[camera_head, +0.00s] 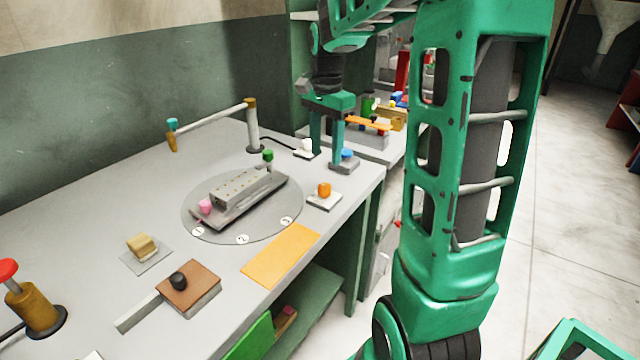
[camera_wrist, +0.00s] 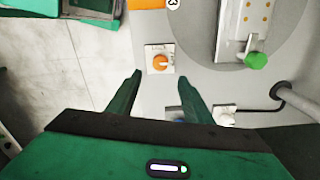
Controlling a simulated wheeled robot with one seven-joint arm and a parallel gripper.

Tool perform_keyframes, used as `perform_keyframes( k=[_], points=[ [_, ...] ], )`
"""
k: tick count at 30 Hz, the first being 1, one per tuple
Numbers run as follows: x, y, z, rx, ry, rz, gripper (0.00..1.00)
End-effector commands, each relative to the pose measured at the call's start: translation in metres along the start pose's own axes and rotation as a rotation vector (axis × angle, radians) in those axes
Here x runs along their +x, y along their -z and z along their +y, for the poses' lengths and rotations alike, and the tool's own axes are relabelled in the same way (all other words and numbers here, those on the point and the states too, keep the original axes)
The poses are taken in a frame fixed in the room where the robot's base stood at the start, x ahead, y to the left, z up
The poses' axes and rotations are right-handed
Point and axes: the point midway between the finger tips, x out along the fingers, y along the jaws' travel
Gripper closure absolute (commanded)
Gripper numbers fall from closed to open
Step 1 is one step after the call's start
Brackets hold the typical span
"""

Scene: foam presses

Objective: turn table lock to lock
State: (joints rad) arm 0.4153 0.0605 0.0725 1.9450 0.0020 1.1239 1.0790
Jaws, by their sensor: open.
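An orange knob (camera_head: 324,189) stands on a small white plate (camera_head: 334,199) beside the round turntable (camera_head: 270,229), near the table's right edge. No readable label shows which knob is the table lock; this orange one is closest to the turntable. My gripper (camera_head: 327,160) is open and empty, pointing down behind the orange knob. In the wrist view the orange knob (camera_wrist: 160,62) lies just past the open fingertips (camera_wrist: 160,79), roughly centred between them. I see no contact with it. A blue knob (camera_head: 347,153) sits near my right finger, its base partly hidden.
The turntable carries a grey press fixture (camera_head: 240,190) with pink and green knobs. A white knob (camera_head: 306,146) stands behind my gripper. A post with a bar (camera_head: 212,115) rises at the back. An orange mat (camera_head: 280,256) and a brown block (camera_head: 188,287) lie in front.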

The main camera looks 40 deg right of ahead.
Motion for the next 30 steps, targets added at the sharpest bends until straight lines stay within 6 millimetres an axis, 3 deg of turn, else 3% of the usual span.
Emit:
perform_keyframes(
  k=[18,30],
  points=[
    [0.092,-0.002,0.000,-0.006,-0.002,-0.001,0.54],
    [0.103,-0.002,0.000,-0.006,0.000,-0.001,0.54]
  ],
)
